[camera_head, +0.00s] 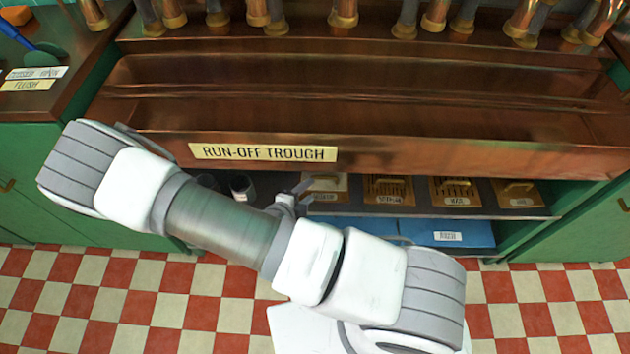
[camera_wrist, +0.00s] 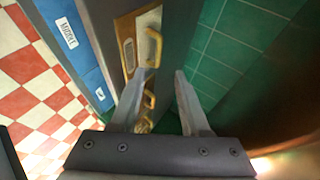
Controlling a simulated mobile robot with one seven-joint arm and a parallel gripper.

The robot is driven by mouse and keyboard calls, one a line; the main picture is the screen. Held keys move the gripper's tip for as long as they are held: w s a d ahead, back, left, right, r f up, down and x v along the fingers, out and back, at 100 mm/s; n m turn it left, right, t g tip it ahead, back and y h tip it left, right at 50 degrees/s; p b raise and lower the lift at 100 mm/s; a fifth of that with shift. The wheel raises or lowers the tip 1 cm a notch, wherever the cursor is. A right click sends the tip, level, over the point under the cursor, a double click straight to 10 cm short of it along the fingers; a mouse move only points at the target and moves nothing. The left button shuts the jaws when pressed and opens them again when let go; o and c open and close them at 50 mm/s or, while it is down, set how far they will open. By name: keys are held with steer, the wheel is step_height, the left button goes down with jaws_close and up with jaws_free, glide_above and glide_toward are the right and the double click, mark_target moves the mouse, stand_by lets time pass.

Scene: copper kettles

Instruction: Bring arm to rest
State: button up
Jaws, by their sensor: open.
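My gripper (camera_wrist: 166,76) is open in the wrist view, with its two grey fingers apart and nothing between them. In the head view its fingers (camera_head: 301,187) show just above my forearm, in front of the shelf under the trough; the rest is hidden behind my arm. My arm lies bent across the front of the copper trough (camera_head: 450,147), which has a plate reading RUN-OFF TROUGH. In the wrist view a wooden lidded box (camera_wrist: 126,28) with a brass handle lies beyond the fingers.
Several labelled wooden boxes (camera_head: 389,189) with brass handles stand on the dark shelf. Below is a blue labelled item (camera_head: 465,231), also in the wrist view (camera_wrist: 64,30). Green cabinets (camera_head: 40,170) flank the trough. The red and cream tiled floor (camera_head: 540,310) looks clear.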

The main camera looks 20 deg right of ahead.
steer(key=shift+v, duration=1.05)
steer(key=shift+s, duration=0.1)
